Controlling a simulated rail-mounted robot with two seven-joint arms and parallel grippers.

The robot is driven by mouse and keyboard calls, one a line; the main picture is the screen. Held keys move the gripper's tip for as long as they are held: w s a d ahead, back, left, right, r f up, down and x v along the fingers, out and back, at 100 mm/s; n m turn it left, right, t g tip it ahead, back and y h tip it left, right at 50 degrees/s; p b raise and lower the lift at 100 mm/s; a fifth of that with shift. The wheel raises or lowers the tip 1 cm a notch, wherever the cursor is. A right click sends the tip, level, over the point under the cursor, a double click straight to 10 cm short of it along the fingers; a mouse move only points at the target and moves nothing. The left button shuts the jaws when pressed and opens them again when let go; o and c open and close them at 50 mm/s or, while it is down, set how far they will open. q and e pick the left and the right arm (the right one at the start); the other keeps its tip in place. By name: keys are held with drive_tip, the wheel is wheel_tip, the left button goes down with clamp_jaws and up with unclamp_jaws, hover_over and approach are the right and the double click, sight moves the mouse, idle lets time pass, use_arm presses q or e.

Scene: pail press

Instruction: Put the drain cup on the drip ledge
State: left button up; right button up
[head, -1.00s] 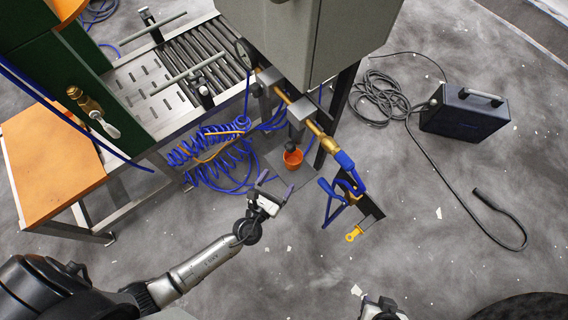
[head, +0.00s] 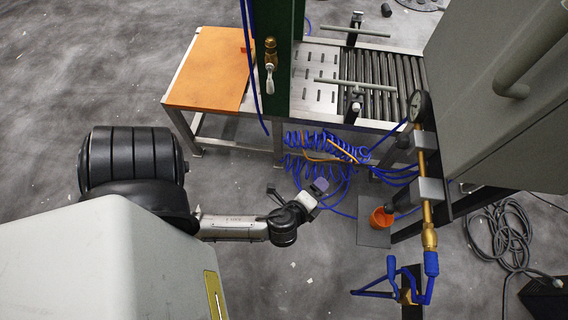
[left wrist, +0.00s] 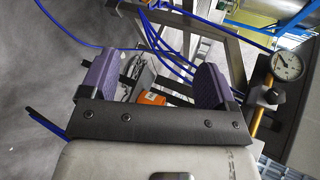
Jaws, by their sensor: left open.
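The orange drain cup (head: 378,219) stands upright under the dark outlet of the brass pipe, and appears to rest on the grey drip ledge (head: 372,237). The outlet hides part of its mouth. My left gripper (head: 297,190), with purple pads, is open and empty, to the left of the cup and apart from it. In the left wrist view the open fingers (left wrist: 153,84) frame an orange patch (left wrist: 152,98) beyond them, likely the cup, partly hidden by the gripper's body. My right gripper is not in view.
A brass pipe (head: 427,200) with a gauge (head: 415,105) and a blue-handled fitting (head: 431,263) run beside the cup. Coiled blue hoses (head: 320,150) hang behind my left gripper. A roller table (head: 375,88) stands at the back.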

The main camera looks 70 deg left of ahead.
use_arm(q)
drive_tip(key=s+d+r+n+g+h, duration=0.1)
drive_tip(key=s+d+n+g+h, duration=0.4)
drive_tip(key=s+n, duration=0.5)
drive_tip(key=shift+s+d+r+n+g+h, duration=0.2)
drive_tip(key=shift+s+n+g+h, duration=0.25)
drive_tip(key=shift+g+h, duration=0.7)
